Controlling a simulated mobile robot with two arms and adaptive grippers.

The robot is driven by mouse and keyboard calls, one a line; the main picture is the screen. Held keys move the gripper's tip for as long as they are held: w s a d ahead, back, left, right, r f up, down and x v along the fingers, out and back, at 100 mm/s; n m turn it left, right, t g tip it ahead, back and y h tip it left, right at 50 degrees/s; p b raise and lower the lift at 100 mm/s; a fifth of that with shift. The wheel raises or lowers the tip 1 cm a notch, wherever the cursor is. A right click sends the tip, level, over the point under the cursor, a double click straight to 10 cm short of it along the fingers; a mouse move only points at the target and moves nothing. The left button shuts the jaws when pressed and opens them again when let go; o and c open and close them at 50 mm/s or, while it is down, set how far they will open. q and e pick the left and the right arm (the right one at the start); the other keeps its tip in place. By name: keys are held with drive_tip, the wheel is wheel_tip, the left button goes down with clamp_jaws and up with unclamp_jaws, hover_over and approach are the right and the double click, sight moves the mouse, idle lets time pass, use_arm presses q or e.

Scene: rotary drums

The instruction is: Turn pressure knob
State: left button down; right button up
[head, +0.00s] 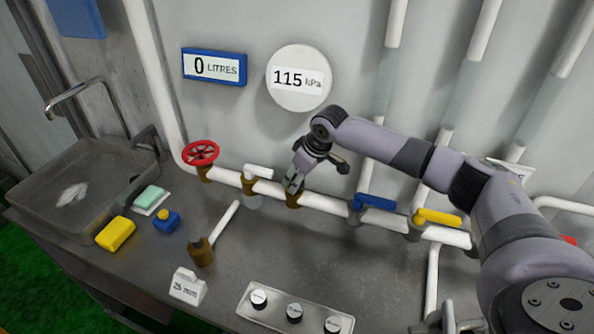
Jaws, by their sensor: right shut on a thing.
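My right gripper (292,182) reaches in from the right, pointing down at the white pipe. Its fingers are shut on the top of a brass fitting (293,201), where the pressure knob appears to be. The fingers hide most of the knob, so its angle cannot be told. Above it on the wall, a round white gauge (299,103) reads 115 kPa. My left gripper is not in view.
A red wheel valve (201,152), a blue lever (376,203) and a yellow lever (437,217) sit along the pipe. A panel with three knobs (278,315) lies in front. A sink (52,222) is at left. A blue display (213,67) reads 0 litres.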

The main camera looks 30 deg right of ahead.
drive_tip(key=shift+d+n+y, duration=0.1)
drive_tip(key=shift+n+y, duration=0.3)
drive_tip(key=shift+n, duration=0.5)
drive_tip(key=shift+w+n+g+y, duration=0.1)
drive_tip(key=shift+n+g+y, duration=0.2)
drive_tip(key=shift+n, duration=0.6)
drive_tip(key=shift+n+g+y, duration=0.3)
drive_tip(key=shift+n+g, duration=0.1)
drive_tip(key=shift+n, duration=0.8)
drive_tip(key=shift+n+g+b, duration=0.4)
drive_tip(key=shift+n+b, duration=0.25)
drive_tip(key=shift+n, duration=0.55)
drive_tip(key=shift+w+d, duration=0.1)
drive_tip(key=o, duration=1.2)
drive_tip(key=shift+c, duration=0.2)
